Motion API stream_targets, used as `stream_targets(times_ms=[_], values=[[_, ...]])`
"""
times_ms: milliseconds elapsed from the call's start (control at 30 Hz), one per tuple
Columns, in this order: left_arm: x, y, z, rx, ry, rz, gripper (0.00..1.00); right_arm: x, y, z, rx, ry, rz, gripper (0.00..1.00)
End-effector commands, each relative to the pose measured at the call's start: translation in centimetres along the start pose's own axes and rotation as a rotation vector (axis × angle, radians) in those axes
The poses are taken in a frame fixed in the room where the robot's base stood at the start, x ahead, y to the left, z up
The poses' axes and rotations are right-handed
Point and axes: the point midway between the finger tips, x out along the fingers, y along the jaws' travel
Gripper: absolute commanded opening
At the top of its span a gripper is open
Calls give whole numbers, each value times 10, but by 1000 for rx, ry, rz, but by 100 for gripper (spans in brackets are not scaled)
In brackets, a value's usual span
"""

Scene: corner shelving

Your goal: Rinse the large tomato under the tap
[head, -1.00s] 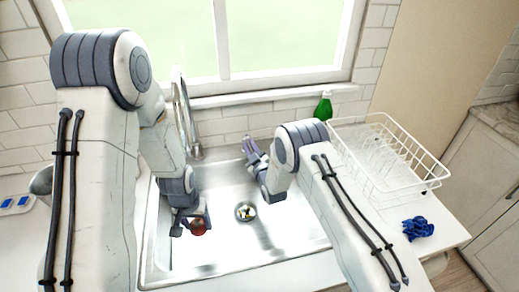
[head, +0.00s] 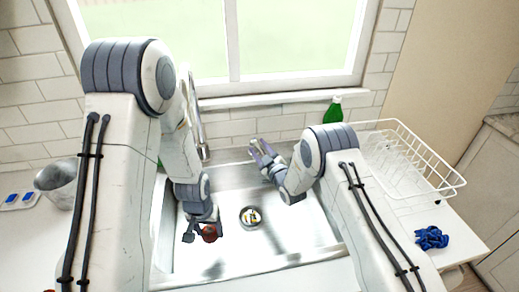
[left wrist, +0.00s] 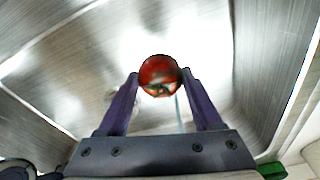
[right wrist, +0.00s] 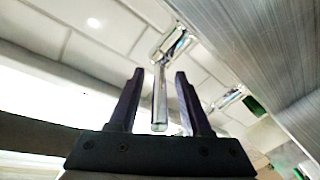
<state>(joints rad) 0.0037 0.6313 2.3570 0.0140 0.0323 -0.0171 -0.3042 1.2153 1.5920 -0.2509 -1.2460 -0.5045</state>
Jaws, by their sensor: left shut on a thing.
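The large tomato (head: 209,233) is red and is held low in the left part of the steel sink (head: 290,243). My left gripper (head: 202,234) is shut on it; in the left wrist view the tomato (left wrist: 159,75) sits between the fingertips. A thin pale streak shows beside it there; I cannot tell if it is water. The chrome tap (head: 197,115) stands behind the sink, partly hidden by my left arm. My right gripper (head: 262,154) is open and empty near the sink's back edge. In the right wrist view a chrome rod of the tap (right wrist: 160,95) shows between its fingers.
A drain (head: 250,217) with small bits in it lies mid-sink. A white dish rack (head: 405,165), a green bottle (head: 333,110) and a blue cloth (head: 431,237) are on the right. A metal pot (head: 57,180) stands on the left counter. The sink's right half is clear.

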Motion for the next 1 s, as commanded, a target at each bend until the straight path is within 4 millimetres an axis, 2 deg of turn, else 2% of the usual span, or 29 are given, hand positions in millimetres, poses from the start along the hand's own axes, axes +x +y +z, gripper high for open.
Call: stream_targets(times_ms=[167, 267, 700, 833, 1000], values=[[1, 0, 0, 1, 0, 0, 11, -3, 0, 1, 0, -1, 1, 48], [4, 0, 0, 1, 0, 0, 11, -12, 0, 2, 0, -2, 1, 48], [22, 0, 2, 1, 0, 0, 10, -93, 0, 2, 1, -3, 1, 48], [25, 0, 3, 1, 0, 0, 10, -110, 0, 2, 0, -1, 0, 48], [27, 0, 3, 1, 0, 0, 10, -119, 0, 1, 0, 0, 1, 48]])
